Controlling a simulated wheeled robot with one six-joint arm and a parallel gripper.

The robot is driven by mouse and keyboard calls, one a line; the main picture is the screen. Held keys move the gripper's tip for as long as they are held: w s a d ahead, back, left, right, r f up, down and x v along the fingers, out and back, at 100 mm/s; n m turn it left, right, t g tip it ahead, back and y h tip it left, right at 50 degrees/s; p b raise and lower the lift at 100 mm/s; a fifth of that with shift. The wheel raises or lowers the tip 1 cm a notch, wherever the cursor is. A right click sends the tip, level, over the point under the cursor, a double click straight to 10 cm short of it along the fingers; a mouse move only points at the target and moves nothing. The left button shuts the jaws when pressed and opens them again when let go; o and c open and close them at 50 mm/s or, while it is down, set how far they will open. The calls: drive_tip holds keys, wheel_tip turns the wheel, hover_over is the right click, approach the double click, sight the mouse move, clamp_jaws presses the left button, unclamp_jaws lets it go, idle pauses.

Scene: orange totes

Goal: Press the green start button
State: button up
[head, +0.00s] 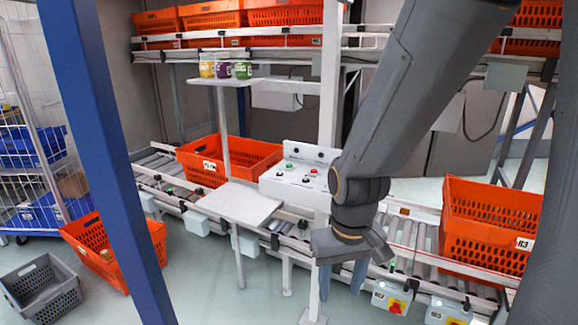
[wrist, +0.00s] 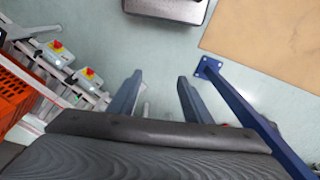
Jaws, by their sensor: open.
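A white control box (head: 297,187) stands at the conveyor in the middle of the head view. Its sloped face carries several small buttons, among them a green button (head: 289,166) at the left and a red one (head: 313,171) to its right. The labels are too small to read. My gripper (head: 341,280) points down, to the right of the box and lower in the picture, apart from it. In the wrist view its two fingers (wrist: 159,82) are spread with nothing between them. The wrist view does not show the control box.
A roller conveyor carries orange totes (head: 228,160) and (head: 488,225). A white shelf plate (head: 238,203) sits left of the control box. A blue post (head: 105,150) rises at the left. Bare floor lies below my gripper.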

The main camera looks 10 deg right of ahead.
clamp_jaws()
idle(1.6)
